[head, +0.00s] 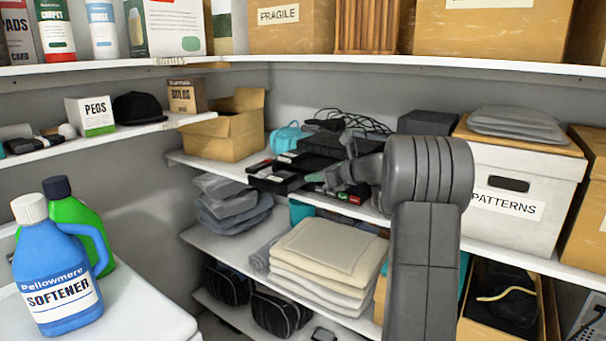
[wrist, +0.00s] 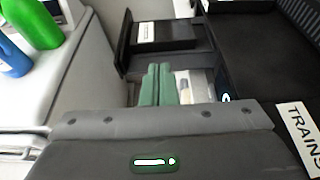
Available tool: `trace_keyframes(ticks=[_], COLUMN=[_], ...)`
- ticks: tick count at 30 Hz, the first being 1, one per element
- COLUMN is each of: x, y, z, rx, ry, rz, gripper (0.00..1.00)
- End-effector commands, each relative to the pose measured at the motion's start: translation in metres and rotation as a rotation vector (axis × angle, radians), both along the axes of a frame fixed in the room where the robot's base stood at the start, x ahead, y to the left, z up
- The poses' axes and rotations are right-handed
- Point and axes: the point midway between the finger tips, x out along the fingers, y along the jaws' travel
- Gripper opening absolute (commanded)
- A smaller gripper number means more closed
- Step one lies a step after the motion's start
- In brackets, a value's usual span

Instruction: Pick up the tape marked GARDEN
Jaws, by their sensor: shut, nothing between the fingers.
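No label that I can read says GARDEN. In the wrist view a black tape (wrist: 165,46) with a small white label lies just beyond my fingertips; its lettering is too small to read. Another black case, marked TRAINS (wrist: 300,138), is at the right edge. My gripper (wrist: 155,84) has its two green fingers together, with nothing between them. In the head view my gripper (head: 313,178) is over the front edge of the middle shelf, beside black tapes (head: 272,182). My arm hides part of the shelf there.
Black devices and cables (head: 325,142) crowd the shelf behind. An open cardboard box (head: 225,135) is to the left, and a white PATTERNS box (head: 515,205) to the right. Folded cloths (head: 328,255) lie below. Softener (head: 55,270) stands on a white surface at left.

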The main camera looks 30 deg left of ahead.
Motion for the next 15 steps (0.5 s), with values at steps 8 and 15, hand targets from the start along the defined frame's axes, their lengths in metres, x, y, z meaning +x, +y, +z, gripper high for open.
trace_keyframes(ticks=[8, 15], x=[0.003, 0.008], y=[0.049, 0.100], z=[0.003, 0.004], rx=[-0.001, 0.000], ry=[0.001, 0.001], rz=[0.004, 0.002], gripper=[0.00, 0.00])
